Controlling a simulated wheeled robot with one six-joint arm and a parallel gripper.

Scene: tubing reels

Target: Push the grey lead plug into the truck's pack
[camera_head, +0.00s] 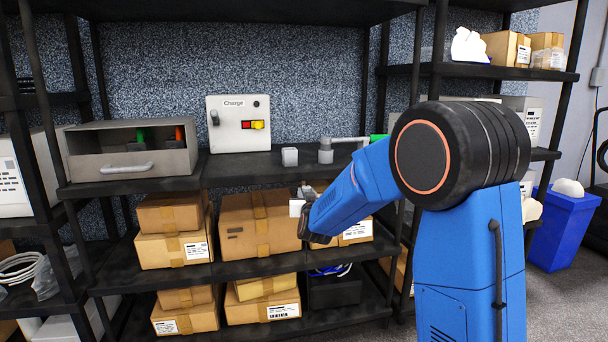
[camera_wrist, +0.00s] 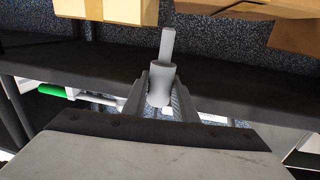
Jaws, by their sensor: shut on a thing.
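My gripper (camera_wrist: 160,100) is shut on the grey lead plug (camera_wrist: 161,84), a short cylinder with a thinner stem, held between the two fingers in the wrist view. In the head view my gripper (camera_head: 301,204) is in front of the shelving, below the front edge of the middle shelf. The plug cannot be made out clearly there. A grey cylindrical fitting (camera_head: 326,151) with a side arm stands on the middle shelf, beside a small grey block (camera_head: 290,157). I cannot tell which thing is the truck's pack.
A white Charge panel (camera_head: 239,124) with a red and yellow switch stands at the back of the middle shelf (camera_head: 228,171). An open-fronted grey case (camera_head: 130,149) is left of it. Cardboard boxes (camera_head: 259,226) fill the shelf below. A blue bin (camera_head: 562,229) stands at right.

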